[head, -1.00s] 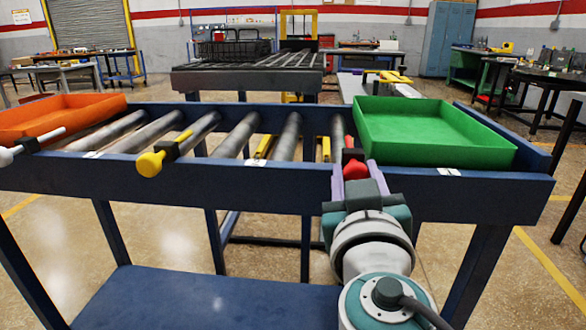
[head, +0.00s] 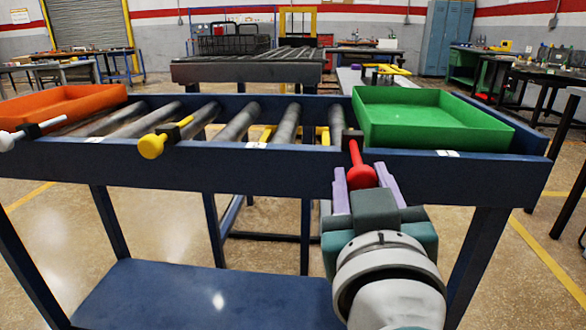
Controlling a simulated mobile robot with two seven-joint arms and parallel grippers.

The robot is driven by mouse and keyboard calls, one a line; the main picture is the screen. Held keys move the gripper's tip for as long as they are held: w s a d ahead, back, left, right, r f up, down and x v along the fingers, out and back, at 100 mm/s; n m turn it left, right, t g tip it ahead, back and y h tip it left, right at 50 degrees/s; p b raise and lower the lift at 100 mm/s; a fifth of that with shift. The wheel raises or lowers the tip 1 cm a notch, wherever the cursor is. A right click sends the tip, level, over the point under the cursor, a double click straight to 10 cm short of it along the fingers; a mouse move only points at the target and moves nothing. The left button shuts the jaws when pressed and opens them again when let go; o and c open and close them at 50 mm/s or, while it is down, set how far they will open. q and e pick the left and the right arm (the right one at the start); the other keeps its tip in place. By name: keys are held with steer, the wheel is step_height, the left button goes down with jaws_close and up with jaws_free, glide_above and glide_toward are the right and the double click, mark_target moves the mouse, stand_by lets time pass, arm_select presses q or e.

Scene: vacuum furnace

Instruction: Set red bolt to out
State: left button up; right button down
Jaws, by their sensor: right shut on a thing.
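The red bolt (head: 361,172) sits on the near blue rail of the roller table, just left of the green tray. Its round red knob stands out toward me, and a red shaft runs back from it to a dark holder (head: 352,139) on the rail. My right gripper (head: 363,180) is shut on the red knob, with a purple finger on each side. My left gripper is not in view.
A yellow bolt (head: 152,146) and a white bolt (head: 9,140) sit along the same blue rail (head: 250,163) to the left. A green tray (head: 480,134) and an orange tray (head: 60,103) rest on the table. Rollers (head: 240,122) lie between them.

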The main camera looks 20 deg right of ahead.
steer(key=c, duration=0.9)
jaws_free()
steer(key=shift+r, duration=0.15)
steer(key=o, duration=0.3)
steer(key=shift+s+a, duration=0.1)
steer(key=shift+s, duration=0.1)
steer(key=shift+o, duration=0.8)
steer(key=b+v, duration=0.1)
steer(key=v, duration=0.8)
steer(key=shift+s+b, duration=0.35)
steer(key=shift+s, duration=0.1)
